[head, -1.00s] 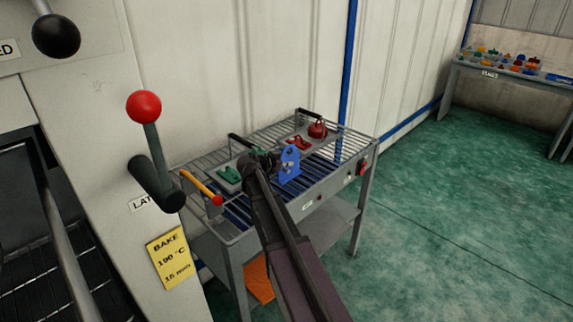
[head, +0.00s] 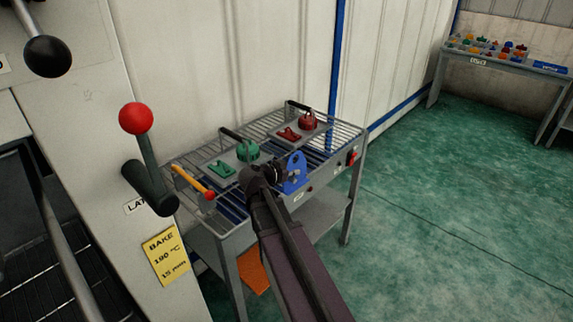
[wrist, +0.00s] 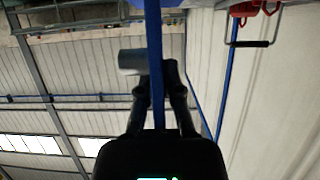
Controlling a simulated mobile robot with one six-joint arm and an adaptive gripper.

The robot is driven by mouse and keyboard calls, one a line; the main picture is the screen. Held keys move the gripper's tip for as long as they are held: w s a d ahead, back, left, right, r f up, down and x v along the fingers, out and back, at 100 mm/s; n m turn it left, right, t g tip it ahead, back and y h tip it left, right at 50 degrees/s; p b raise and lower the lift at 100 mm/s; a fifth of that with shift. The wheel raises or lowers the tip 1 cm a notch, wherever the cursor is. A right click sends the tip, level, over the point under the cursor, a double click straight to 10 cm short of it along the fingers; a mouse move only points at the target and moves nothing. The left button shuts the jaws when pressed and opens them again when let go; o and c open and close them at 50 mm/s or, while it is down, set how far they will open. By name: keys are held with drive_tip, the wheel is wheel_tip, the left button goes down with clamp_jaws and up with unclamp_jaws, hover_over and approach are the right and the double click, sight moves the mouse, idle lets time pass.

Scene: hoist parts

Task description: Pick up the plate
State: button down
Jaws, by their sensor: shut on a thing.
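The blue plate (head: 294,174) is an upright flat part with a rounded, holed top. My gripper (head: 274,175) is shut on it from the left, at the rack's front edge in the head view. In the wrist view the plate (wrist: 153,40) shows nearly edge-on as a narrow blue strip between the fingers of my gripper (wrist: 158,80). A grey cylinder (wrist: 131,61) shows at its left side. I cannot tell whether the plate's lower edge is clear of the rack.
The wire-topped rack (head: 340,135) carries a tray with green parts (head: 247,151), a tray with red parts (head: 308,122) and a yellow handle (head: 193,182). A machine with a red-knobbed lever (head: 136,118) stands at left. A parts table (head: 500,65) is far right. Floor at right is clear.

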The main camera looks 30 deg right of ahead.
drive_tip(key=shift+s+r, duration=0.15)
drive_tip(key=shift+s, duration=1.05)
drive_tip(key=shift+r, duration=0.15)
idle(0.7)
wheel_tip(320, 180, up, 22)
drive_tip(key=p, duration=2.2)
drive_tip(key=shift+s, duration=0.1)
